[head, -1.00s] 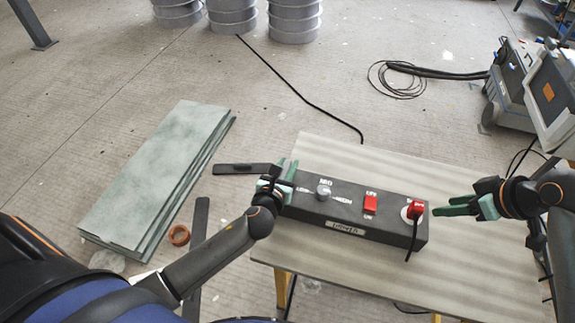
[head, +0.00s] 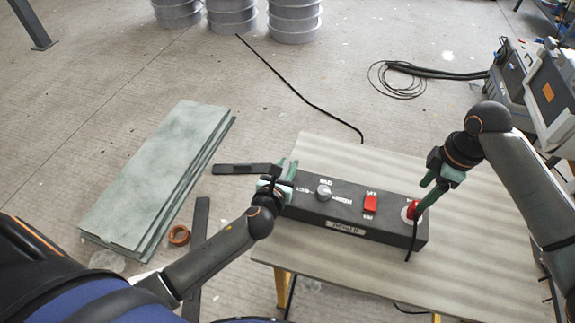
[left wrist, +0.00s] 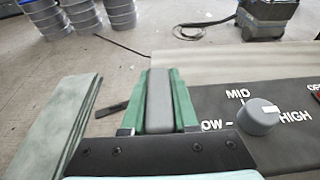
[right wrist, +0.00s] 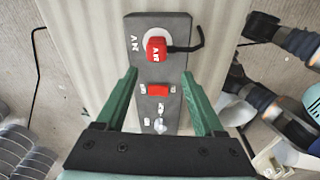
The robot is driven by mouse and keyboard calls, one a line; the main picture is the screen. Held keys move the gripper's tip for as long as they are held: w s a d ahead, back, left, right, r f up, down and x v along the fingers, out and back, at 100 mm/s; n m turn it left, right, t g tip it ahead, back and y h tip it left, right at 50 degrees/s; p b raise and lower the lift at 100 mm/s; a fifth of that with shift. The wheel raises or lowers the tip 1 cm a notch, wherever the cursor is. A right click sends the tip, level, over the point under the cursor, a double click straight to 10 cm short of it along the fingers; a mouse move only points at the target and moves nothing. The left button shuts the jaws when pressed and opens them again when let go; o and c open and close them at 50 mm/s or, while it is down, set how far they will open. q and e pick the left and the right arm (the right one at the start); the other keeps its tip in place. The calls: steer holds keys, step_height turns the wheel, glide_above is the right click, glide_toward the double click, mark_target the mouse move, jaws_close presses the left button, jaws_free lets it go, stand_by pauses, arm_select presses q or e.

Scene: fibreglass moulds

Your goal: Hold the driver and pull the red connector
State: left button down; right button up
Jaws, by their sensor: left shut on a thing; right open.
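The driver (head: 340,222) is a long dark box on the table, with a grey knob (head: 323,193), a red switch (head: 370,203) and the red connector (head: 412,210) plugged in at its right end. A black cable hangs from the connector. My left gripper (head: 288,170) is shut on the driver's left end; a grey part lies between its fingers in the left wrist view (left wrist: 160,80). My right gripper (head: 426,190) is open beside and just above the connector, partly hiding it. In the right wrist view the connector (right wrist: 157,48) shows ahead, between the lines of the open fingers, apparently not gripped.
The pale table (head: 470,250) is clear behind and right of the driver. Greenish boards (head: 155,170) and dark strips (head: 240,169) lie on the floor to the left. Grey drums (head: 235,15) and a machine (head: 545,90) stand further back. A black cable runs behind the table.

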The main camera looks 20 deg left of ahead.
steer(key=shift+w+d+r+n+h, duration=0.3)
steer(key=shift+w+d+n+h, duration=0.1)
steer(key=shift+w+n+h, duration=0.1)
steer(key=shift+f, duration=4.55)
steer(key=shift+c, duration=0.2)
jaws_close()
steer(key=shift+r, duration=0.1)
steer(key=shift+r, duration=2.95)
